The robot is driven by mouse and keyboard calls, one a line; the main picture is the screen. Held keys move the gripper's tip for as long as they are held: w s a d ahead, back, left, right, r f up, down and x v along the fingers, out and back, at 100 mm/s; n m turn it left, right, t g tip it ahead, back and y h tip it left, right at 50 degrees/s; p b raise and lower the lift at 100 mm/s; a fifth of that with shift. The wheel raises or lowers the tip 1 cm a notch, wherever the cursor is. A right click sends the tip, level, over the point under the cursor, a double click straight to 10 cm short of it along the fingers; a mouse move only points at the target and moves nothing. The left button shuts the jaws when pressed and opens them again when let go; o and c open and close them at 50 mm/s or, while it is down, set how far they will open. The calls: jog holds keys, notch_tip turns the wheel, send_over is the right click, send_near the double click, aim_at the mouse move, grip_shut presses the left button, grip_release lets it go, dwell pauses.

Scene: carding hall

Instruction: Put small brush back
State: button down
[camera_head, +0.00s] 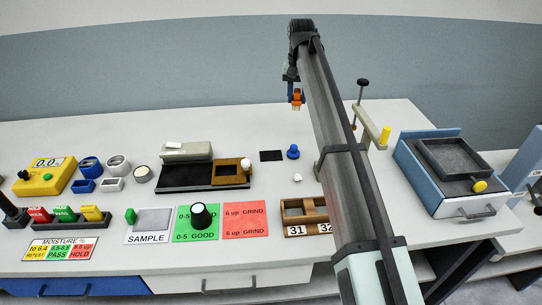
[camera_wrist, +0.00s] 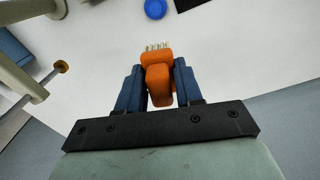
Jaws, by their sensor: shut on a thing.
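My gripper (camera_head: 296,97) is high above the back part of the white table, right of the table's middle. In the wrist view its two blue fingers (camera_wrist: 158,78) are shut on the small brush (camera_wrist: 158,70). The brush has an orange body and a row of pale bristles at its far end, which points away from my palm. In the head view only a little orange of the brush shows between the fingers. The brush is clear of the table. No place marked for the brush can be made out for certain.
A flat black patch (camera_head: 271,156) and a blue knobbed piece (camera_head: 293,152) lie on the table below and left of my gripper. A small white piece (camera_head: 298,177) and a wooden box (camera_head: 304,210) are nearer. A post stand (camera_head: 373,128) and a blue box (camera_head: 424,188) stand right.

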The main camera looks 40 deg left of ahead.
jog(key=s+a+f+n, duration=0.3)
jog(key=s+a+f, duration=0.1)
jog(key=s+f, duration=0.4)
jog(key=shift+s+d+f, duration=0.1)
jog(key=shift+s+f, duration=0.05)
jog(key=shift+f, duration=1.3)
jog(key=shift+s+d+f, duration=0.1)
jog(key=shift+s+f, duration=0.05)
jog(key=shift+f, duration=1.35)
jog(key=shift+s+f, duration=0.15)
jog(key=shift+f, duration=1.3)
jog(key=shift+f, duration=0.1)
jog(key=c, duration=0.7)
grip_release()
jog(key=shift+c, duration=0.2)
notch_tip(320, 180, up, 12)
